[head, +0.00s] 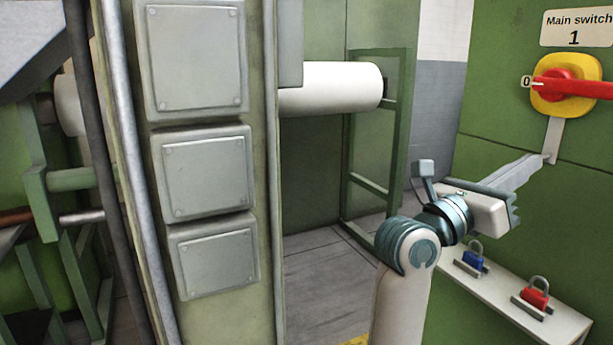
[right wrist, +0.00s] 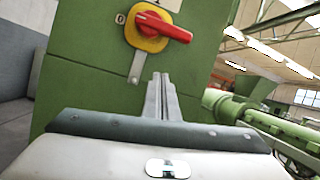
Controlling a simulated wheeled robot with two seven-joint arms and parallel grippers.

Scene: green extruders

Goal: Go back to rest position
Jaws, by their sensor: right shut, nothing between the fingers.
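My right gripper (head: 546,160) is in the head view at the right. Its fingers are together with nothing between them, pointing up and right toward the green cabinet. In the right wrist view its shut fingers (right wrist: 161,95) point at the cabinet just below the switch. The main switch has a red handle (head: 575,88) on a yellow plate (head: 550,106); the handle points right, and a "0" mark is at its left. A grey metal tab (head: 553,138) hangs below the plate, close to the fingertips in the picture; whether they touch I cannot tell. My left gripper is not in view.
A shelf (head: 505,300) under the switch holds a blue padlock (head: 473,257) and a red padlock (head: 535,294). A green column with grey boxes (head: 204,177) stands left of centre. A white roll (head: 330,87) is behind it. Grey floor (head: 325,280) is open between column and cabinet.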

